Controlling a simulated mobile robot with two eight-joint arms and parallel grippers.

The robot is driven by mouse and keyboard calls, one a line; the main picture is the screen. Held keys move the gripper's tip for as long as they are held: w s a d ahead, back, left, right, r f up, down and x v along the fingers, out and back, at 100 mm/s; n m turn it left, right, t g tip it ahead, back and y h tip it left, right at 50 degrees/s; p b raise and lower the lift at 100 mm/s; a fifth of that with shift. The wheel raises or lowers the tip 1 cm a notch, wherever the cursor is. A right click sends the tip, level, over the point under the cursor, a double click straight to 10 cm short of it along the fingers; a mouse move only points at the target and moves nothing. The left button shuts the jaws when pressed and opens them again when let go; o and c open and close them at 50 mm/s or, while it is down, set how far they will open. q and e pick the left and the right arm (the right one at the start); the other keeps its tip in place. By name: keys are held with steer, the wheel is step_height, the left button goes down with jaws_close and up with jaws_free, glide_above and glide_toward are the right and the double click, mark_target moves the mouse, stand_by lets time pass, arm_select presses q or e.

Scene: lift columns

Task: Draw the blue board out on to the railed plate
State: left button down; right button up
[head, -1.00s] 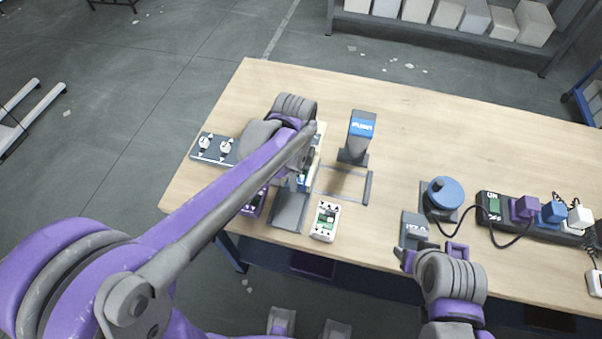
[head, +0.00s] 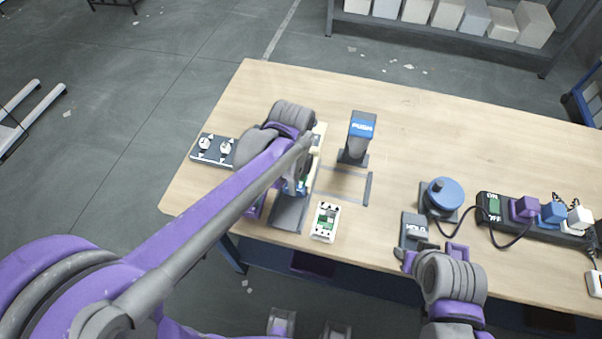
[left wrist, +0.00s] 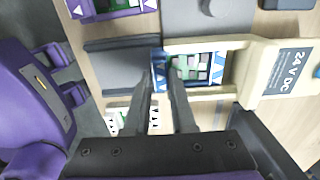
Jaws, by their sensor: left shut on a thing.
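The blue board (left wrist: 196,68) sits between the arms of a cream housing (left wrist: 268,72) marked "24 V DC", its blue front edge at the housing's mouth. My left gripper (left wrist: 163,82) is shut on that front edge; it also shows in the head view (head: 294,190), where my arm hides most of the board. The railed plate (left wrist: 118,68) lies bare right before the mouth; in the head view it shows as a grey plate (head: 289,213). My right gripper (head: 428,252) is at the table's front edge, away from the board; its jaw gap is unclear.
A white-framed board (head: 325,220) lies right of the plate, and a purple board (left wrist: 112,8) lies on its other side. A blue-topped PUSH post (head: 359,138), a blue knob (head: 446,193) and a power strip (head: 535,216) stand further right. A panel with two dials (head: 212,149) is left.

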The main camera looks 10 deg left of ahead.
arm_select(q)
steer(key=shift+s, duration=1.7)
arm_select(e)
steer(key=shift+r, duration=0.1)
arm_select(q)
steer(key=shift+s+a+p, duration=0.15)
steer(key=shift+s+p, duration=0.25)
steer(key=shift+s, duration=1.85)
arm_select(e)
steer(key=shift+w+r, duration=0.2)
steer(key=shift+r, duration=0.2)
arm_select(q)
steer(key=c, duration=0.8)
jaws_free()
step_height(320, 180, up, 6)
steer(key=p, duration=0.3)
steer(key=shift+w+p, duration=0.1)
steer(key=shift+p, duration=0.2)
arm_select(e)
steer(key=shift+t, duration=0.3)
steer(key=r, duration=0.1)
steer(key=w+r, duration=0.1)
steer(key=r, duration=0.1)
steer(key=w+r, duration=0.1)
steer(key=r, duration=0.1)
steer(key=shift+w+r, duration=0.1)
steer(key=shift+w, duration=0.1)
steer(key=shift+s, duration=0.1)
